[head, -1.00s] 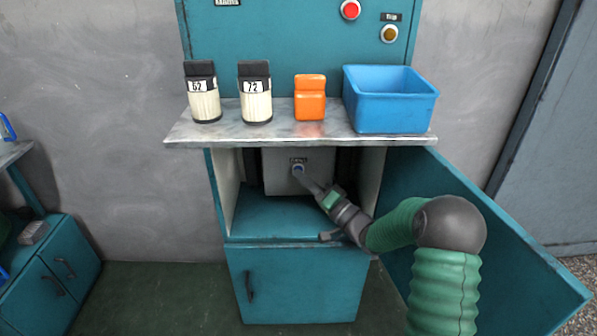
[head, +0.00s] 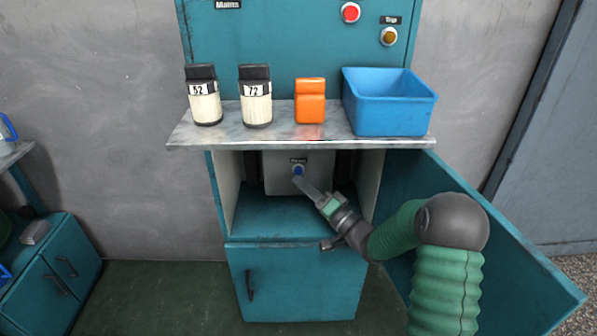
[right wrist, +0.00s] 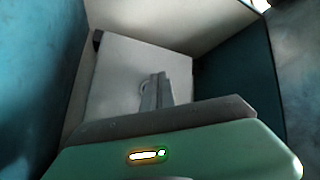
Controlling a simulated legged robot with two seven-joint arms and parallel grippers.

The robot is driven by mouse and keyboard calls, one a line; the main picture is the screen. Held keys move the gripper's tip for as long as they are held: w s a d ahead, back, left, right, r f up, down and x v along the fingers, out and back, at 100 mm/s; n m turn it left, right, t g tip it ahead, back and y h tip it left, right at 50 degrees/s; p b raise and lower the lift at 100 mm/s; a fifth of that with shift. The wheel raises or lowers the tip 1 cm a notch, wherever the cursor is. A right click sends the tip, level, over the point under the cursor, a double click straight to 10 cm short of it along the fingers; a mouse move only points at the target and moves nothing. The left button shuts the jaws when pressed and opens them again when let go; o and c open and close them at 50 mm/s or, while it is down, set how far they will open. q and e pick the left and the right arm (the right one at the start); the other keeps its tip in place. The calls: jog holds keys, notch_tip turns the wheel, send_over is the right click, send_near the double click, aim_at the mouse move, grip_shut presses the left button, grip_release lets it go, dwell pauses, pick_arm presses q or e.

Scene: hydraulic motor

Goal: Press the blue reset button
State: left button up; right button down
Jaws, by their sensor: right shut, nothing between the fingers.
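The blue reset button (head: 298,170) sits on a light grey box (head: 320,172) inside the open upper compartment of the teal cabinet, under a small dark label. My right gripper (head: 304,182) is shut and empty, its fingertips just below and right of the button; whether they touch it I cannot tell. In the right wrist view the shut fingers (right wrist: 158,90) point at the face of the grey box (right wrist: 125,75) and hide most of the button, with only a pale round edge beside them. My left gripper is not in view.
The open cabinet door (head: 480,240) stands to the right of my right arm. A metal shelf (head: 290,138) above the compartment holds two numbered bottles, an orange container (head: 310,102) and a blue bin (head: 390,112). Red (head: 350,12) and amber (head: 389,37) buttons are higher up.

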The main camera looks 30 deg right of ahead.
jog(key=shift+s+a+p, duration=0.25)
jog(key=shift+s+a, duration=0.3)
jog(key=shift+s, duration=0.35)
jog(key=shift+s+a+p, duration=0.25)
jog(key=shift+s+a, duration=0.25)
jog(key=shift+s, duration=0.4)
